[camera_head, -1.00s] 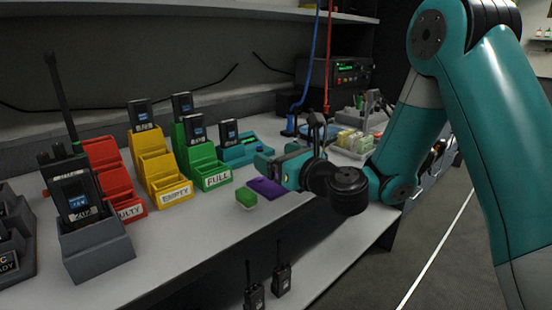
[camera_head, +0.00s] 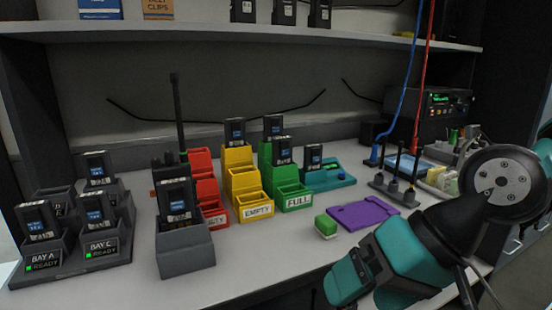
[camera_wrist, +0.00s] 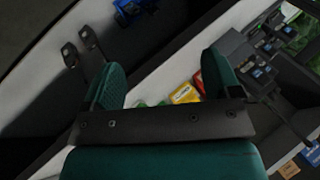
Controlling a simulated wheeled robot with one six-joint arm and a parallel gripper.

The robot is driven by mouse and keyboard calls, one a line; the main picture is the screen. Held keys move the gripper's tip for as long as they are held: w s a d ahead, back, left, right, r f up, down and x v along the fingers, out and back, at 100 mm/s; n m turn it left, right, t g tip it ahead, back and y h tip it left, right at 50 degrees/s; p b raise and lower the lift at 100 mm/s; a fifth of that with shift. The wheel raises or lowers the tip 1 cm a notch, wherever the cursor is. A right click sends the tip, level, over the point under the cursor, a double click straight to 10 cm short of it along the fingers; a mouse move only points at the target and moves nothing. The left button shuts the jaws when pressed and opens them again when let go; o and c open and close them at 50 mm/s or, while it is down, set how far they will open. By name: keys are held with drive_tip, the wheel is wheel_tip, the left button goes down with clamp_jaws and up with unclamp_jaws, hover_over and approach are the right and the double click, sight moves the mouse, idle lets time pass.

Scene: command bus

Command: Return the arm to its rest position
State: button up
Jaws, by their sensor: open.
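My gripper (camera_head: 348,282) is at the lower right of the head view, over the front edge of the workbench (camera_head: 262,258). Its two teal fingers stand wide apart in the wrist view (camera_wrist: 160,72), with nothing between them. It is apart from the green-topped block (camera_head: 325,226) and the purple mat (camera_head: 362,213), which lie on the bench beyond it. My arm comes in from the right edge, folded low.
On the bench stand a charger dock (camera_head: 75,268), a radio in a grey holder (camera_head: 187,248), and red, yellow (camera_head: 257,214) and green (camera_head: 298,199) bins with batteries. A powered instrument (camera_head: 440,103) is at the back right. A shelf (camera_head: 220,33) runs above.

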drive_tip(key=s+d+n+g+h, duration=0.1)
drive_tip(key=s+d+n+h, duration=0.2)
drive_tip(key=s+d+n, duration=0.15)
wheel_tip(320, 180, up, 22)
drive_tip(key=p, duration=2.1)
drive_tip(key=shift+s+a+f+p, duration=0.2)
drive_tip(key=shift+s+f+p, duration=0.1)
drive_tip(key=shift+s, duration=0.15)
